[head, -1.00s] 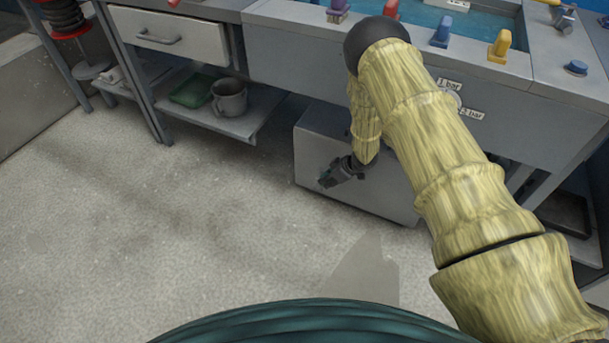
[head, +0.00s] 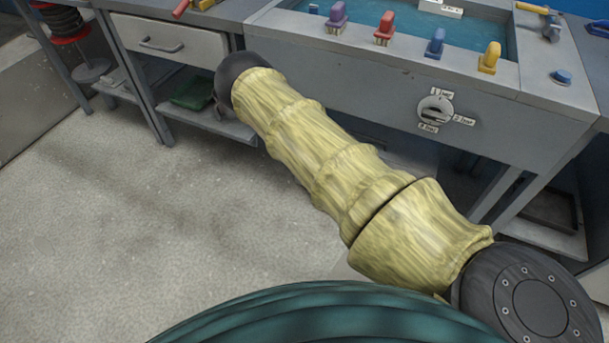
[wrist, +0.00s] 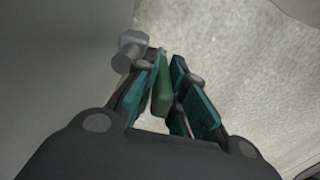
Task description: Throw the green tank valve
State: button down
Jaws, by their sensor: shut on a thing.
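In the wrist view, the green valve (wrist: 163,92) shows as a narrow green handle between the teal-padded fingers of my gripper (wrist: 167,72). The fingers are shut on it. A grey cylindrical fitting (wrist: 130,50) is close beside the left finger, near the handle. Whether the fitting and the handle are joined is not clear. In the head view my arm hides the gripper and the green valve.
The grey tank (head: 365,72) has purple (head: 337,17), red (head: 384,27), blue (head: 435,42) and yellow (head: 489,57) handles along its edge and a dial (head: 435,108) on its front. A workbench drawer (head: 170,40) is at left. Floor (head: 150,230) is clear at lower left.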

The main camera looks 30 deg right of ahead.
jog(key=shift+w, duration=0.15)
dwell(0.3)
jog(key=c, duration=1.5)
grip_release()
jog(key=shift+f, duration=0.1)
